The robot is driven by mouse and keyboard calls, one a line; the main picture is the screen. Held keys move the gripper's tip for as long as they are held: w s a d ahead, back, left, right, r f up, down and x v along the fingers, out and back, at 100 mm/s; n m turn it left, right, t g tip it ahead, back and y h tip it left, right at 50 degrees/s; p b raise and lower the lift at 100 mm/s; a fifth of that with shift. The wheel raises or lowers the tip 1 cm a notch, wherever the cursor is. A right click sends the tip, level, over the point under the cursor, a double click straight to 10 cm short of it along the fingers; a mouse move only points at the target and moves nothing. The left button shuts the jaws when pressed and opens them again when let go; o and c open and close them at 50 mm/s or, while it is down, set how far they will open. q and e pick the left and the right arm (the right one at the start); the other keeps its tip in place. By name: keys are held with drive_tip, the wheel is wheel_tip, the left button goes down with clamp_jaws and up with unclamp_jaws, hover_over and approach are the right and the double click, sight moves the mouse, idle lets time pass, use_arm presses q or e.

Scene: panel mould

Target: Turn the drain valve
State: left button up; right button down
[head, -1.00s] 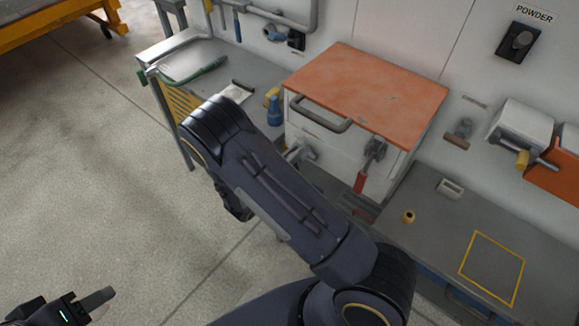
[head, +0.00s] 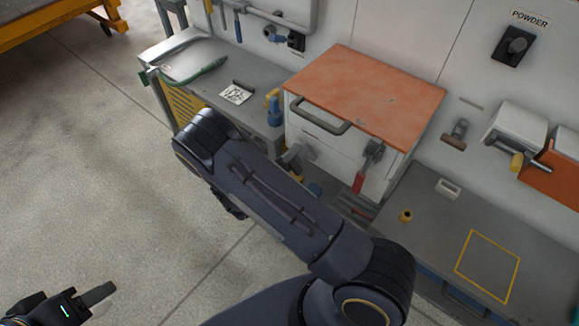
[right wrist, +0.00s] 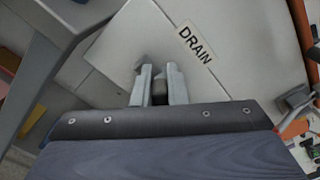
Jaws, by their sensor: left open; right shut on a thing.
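In the right wrist view a DRAIN label (right wrist: 196,44) is on a pale panel. My right gripper (right wrist: 160,72) is just below and left of it, with its two fingers close together. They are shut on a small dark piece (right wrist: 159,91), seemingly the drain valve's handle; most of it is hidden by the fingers. In the head view my right arm crosses the middle and hides that gripper's grip. My left gripper (head: 88,299) is at the lower left, open and empty over the floor, away from the bench.
A white cabinet with an orange top (head: 365,95) stands on the grey bench, with a red-handled clamp (head: 359,182) at its front. A blue bottle (head: 275,112) and a green hose (head: 205,70) are to its left. The bench at right has a yellow outlined square (head: 488,266).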

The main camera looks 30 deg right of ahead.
drive_tip(key=shift+w+f+n, duration=0.15)
drive_tip(key=shift+f+n, duration=0.05)
drive_tip(key=shift+n, duration=0.9)
drive_tip(key=shift+f+n, duration=0.2)
drive_tip(key=shift+n, duration=0.6)
drive_tip(key=shift+a, duration=0.1)
drive_tip(key=n, duration=0.3)
drive_tip(key=shift+w+f+p, duration=0.1)
drive_tip(key=shift+f+p, duration=0.25)
drive_tip(key=shift+p, duration=0.05)
drive_tip(key=c, duration=1.4)
unclamp_jaws()
drive_tip(key=shift+c, duration=0.2)
drive_tip(key=shift+a, duration=0.1)
